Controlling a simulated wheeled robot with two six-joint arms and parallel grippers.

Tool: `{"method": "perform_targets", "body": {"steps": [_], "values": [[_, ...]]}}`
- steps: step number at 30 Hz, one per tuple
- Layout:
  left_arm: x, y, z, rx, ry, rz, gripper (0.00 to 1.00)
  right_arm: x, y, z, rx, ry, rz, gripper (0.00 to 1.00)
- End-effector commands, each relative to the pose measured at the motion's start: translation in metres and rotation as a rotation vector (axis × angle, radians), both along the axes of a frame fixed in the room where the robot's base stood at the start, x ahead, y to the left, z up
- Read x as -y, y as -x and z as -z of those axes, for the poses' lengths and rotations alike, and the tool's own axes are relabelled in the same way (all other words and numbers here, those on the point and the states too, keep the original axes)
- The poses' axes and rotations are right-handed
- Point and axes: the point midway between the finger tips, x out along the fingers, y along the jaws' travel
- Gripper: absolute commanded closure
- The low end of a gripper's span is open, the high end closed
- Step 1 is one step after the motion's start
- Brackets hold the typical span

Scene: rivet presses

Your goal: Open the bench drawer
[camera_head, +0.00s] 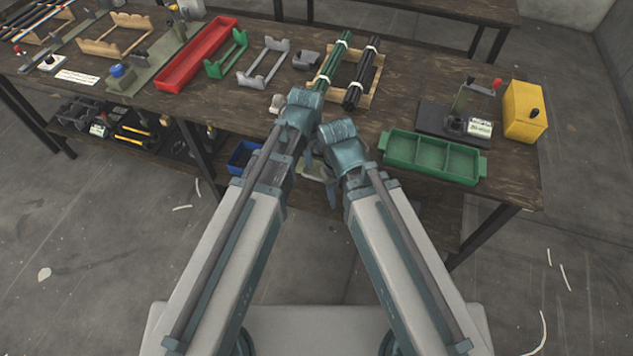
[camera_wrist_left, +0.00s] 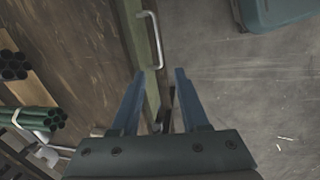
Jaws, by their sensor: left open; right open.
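The drawer front (camera_wrist_left: 138,60) is a narrow greenish strip along the bench edge in the left wrist view, shut as far as I can tell. Its pale metal bar handle (camera_wrist_left: 156,40) stands out from it, just beyond my left fingertips. My left gripper (camera_wrist_left: 158,72) is open and empty, its fingers on either side of the line of the drawer front, apart from the handle. In the head view the wrists hide most of the drawer. My right gripper (camera_head: 331,178) is close to the left one at the bench's front edge; its fingers are mostly hidden.
The wooden bench (camera_head: 385,205) carries a green divided tray (camera_head: 432,157), a yellow box (camera_head: 524,110), a red tray (camera_head: 198,55) and green and black tube bundles (camera_head: 362,75). A blue bin (camera_head: 243,157) sits on the lower shelf.

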Motion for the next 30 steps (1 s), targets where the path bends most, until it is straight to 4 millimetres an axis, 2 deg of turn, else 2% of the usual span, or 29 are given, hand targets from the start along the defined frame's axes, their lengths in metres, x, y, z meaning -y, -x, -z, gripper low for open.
{"method": "perform_targets", "body": {"steps": [4,14,20,30], "values": [[0.006,-0.004,0.003,0.002,0.017,-0.064,0.55,0.0,0.0,0.004,0.0,0.0,0.0,0.5],[0.007,-0.005,0.01,0.003,0.018,-0.071,0.55,0.0,0.0,0.01,0.0,0.0,0.0,0.5],[0.008,-0.008,0.027,0.003,0.018,-0.071,0.55,0.0,0.0,0.028,0.0,0.0,0.0,0.5],[0.01,-0.016,0.073,0.003,0.018,-0.07,0.55,0.0,0.0,0.073,0.0,0.0,-0.001,0.5]]}}
